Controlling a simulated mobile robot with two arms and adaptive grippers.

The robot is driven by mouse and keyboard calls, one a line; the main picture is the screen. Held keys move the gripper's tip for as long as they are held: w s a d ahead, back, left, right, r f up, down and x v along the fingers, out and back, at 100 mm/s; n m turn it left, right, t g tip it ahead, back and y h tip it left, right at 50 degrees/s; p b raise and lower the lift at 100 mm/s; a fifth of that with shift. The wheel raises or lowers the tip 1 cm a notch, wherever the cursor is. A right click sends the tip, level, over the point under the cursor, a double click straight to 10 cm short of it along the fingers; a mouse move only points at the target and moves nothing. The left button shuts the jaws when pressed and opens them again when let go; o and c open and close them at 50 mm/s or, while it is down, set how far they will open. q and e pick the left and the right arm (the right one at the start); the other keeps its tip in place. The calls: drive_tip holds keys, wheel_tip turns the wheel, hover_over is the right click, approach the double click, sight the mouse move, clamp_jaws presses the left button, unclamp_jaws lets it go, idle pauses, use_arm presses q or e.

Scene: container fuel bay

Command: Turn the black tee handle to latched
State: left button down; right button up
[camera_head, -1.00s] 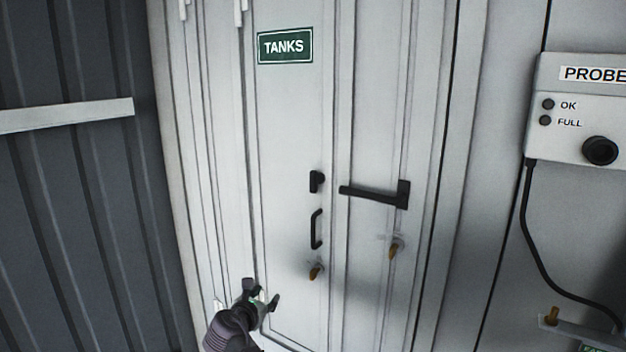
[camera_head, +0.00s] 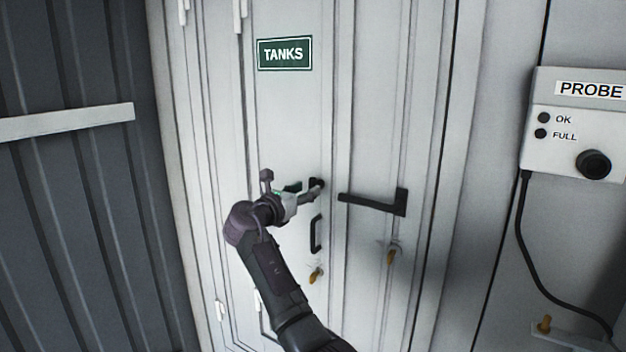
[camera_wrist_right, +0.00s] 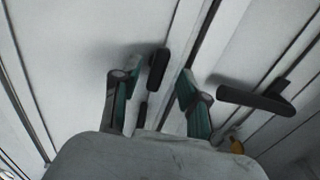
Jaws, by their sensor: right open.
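The small black tee handle (camera_head: 317,183) is on the pale door below the green TANKS sign, partly hidden by a finger of my right gripper. In the right wrist view the tee handle (camera_wrist_right: 158,68) stands between and beyond the two fingertips. My right gripper (camera_head: 292,185) is open in front of the door, just left of the tee handle. It also shows in the right wrist view (camera_wrist_right: 155,86), with nothing held. I cannot tell whether a finger touches the handle. My left gripper is out of view.
A black pull handle (camera_head: 316,234) is right below the tee handle. A long black lever (camera_head: 372,203) juts leftward on the neighbouring panel; it also shows in the wrist view (camera_wrist_right: 255,100). Brass-coloured fittings (camera_head: 316,275) sit lower. A PROBE box (camera_head: 575,125) with a cable hangs at right.

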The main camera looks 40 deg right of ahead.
sight(311, 187)
drive_tip(key=shift+p+x, duration=0.45)
drive_tip(key=shift+x, duration=1.7)
drive_tip(key=shift+c, duration=0.4)
drive_tip(key=shift+a, duration=0.1)
clamp_jaws()
